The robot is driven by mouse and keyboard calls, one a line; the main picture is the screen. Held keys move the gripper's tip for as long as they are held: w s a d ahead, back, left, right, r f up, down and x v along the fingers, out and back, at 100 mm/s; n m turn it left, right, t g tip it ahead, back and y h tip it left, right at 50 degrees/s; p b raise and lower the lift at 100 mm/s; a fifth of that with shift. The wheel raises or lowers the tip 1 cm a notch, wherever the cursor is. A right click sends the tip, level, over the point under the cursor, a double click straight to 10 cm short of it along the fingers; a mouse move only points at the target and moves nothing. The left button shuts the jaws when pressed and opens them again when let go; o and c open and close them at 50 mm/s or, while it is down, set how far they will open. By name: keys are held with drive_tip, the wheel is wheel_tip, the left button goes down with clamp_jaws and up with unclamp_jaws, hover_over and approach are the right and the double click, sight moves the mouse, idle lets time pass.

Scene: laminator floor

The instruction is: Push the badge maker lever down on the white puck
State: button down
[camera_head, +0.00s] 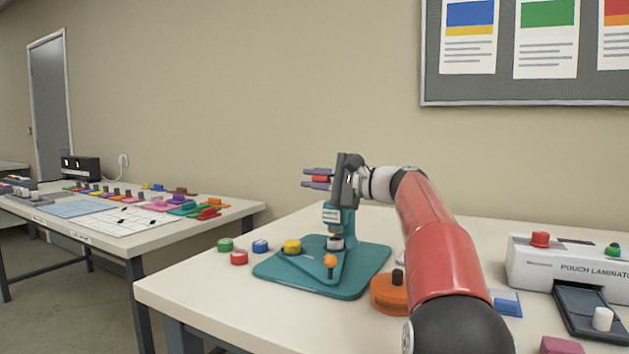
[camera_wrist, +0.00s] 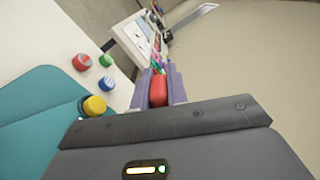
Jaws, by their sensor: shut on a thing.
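The teal badge maker (camera_head: 375,262) stands on the near table, its column and press head upright. A pale puck (camera_head: 335,243), seemingly the white one, sits under the press head. A yellow puck (camera_head: 292,246) sits on the other side of its swivel plate, which has an orange knob (camera_head: 330,260). My gripper (camera_head: 317,179) is above the press head, pointing left, shut on a red grip (camera_head: 320,178). The red grip also shows between the fingers in the wrist view (camera_wrist: 158,90). It seems to be the lever's handle; my gripper hides where it joins the press.
Green (camera_head: 225,245), red (camera_head: 239,257) and blue (camera_head: 260,246) pucks lie left of the base. An orange round thing (camera_head: 390,294) with a black knob is close on the right. A pouch laminator (camera_head: 570,262) stands far right. A noticeboard (camera_head: 525,92) hangs behind.

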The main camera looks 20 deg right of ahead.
wheel_tip(320, 180, down, 8)
drive_tip(key=n+b, duration=0.2)
drive_tip(key=b, duration=0.4)
drive_tip(key=shift+s+a+r, duration=0.15)
drive_tip(key=shift+s+a, duration=0.05)
drive_tip(key=shift+d, duration=0.1)
